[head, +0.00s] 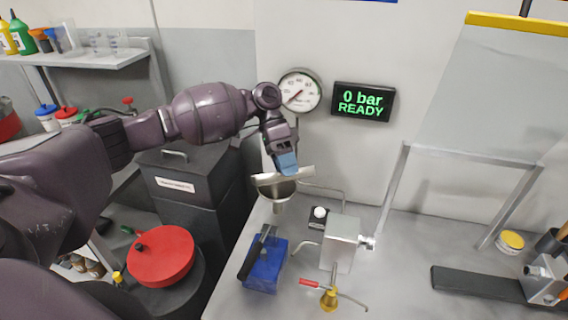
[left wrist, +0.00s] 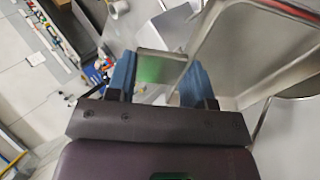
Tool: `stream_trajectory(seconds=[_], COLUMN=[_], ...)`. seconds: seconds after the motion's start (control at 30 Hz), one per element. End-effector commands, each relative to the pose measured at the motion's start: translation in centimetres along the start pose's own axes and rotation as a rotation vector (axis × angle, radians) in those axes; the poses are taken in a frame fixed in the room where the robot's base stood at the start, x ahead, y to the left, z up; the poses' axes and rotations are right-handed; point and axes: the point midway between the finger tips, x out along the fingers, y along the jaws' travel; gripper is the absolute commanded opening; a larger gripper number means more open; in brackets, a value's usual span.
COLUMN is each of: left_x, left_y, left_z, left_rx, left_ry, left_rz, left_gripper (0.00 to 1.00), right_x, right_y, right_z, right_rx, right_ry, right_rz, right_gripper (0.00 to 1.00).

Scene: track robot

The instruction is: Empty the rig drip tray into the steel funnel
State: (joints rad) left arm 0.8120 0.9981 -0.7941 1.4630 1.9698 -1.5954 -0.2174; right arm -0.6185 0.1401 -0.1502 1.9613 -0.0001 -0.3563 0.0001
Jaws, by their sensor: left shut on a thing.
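The steel drip tray (head: 296,177) shows almost edge-on in the head view, right over the mouth of the steel funnel (head: 280,198). I cannot tell whether it touches the funnel. My left gripper (head: 285,163) is shut on the tray from above. In the left wrist view the blue fingers of my left gripper (left wrist: 160,80) sit on both sides of a flat metal tab with a greenish sheen, and the tray (left wrist: 258,50) extends to the right. The tray's contents cannot be made out. My right gripper is not in view.
A blue block with a black handle (head: 265,272), a grey metal box (head: 340,243) and a brass valve with a red handle (head: 328,296) stand on the bench near the funnel. A gauge (head: 300,92) and a display reading "0 bar READY" (head: 363,102) are on the wall.

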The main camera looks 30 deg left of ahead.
Motion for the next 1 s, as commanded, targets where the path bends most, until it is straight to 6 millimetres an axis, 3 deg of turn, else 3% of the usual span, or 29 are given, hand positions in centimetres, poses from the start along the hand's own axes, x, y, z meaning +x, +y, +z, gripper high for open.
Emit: stream_trajectory(seconds=[0.53, 0.8, 1.0], left_x=[3.5, 4.8, 6.1], left_y=[0.2, 0.0, -0.5], left_z=[0.5, 0.8, 0.9], left_rx=[0.043, 0.064, 0.081], left_ry=[0.0, -0.001, -0.001], left_rz=[-0.26, -0.407, -0.521], left_gripper=[0.13, 0.13, 0.13], right_x=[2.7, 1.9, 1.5], right_y=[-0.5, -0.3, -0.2], right_z=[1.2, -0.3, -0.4], right_rx=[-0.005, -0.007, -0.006], right_ry=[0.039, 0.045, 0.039], right_rz=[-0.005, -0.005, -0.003], right_gripper=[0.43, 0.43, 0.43])
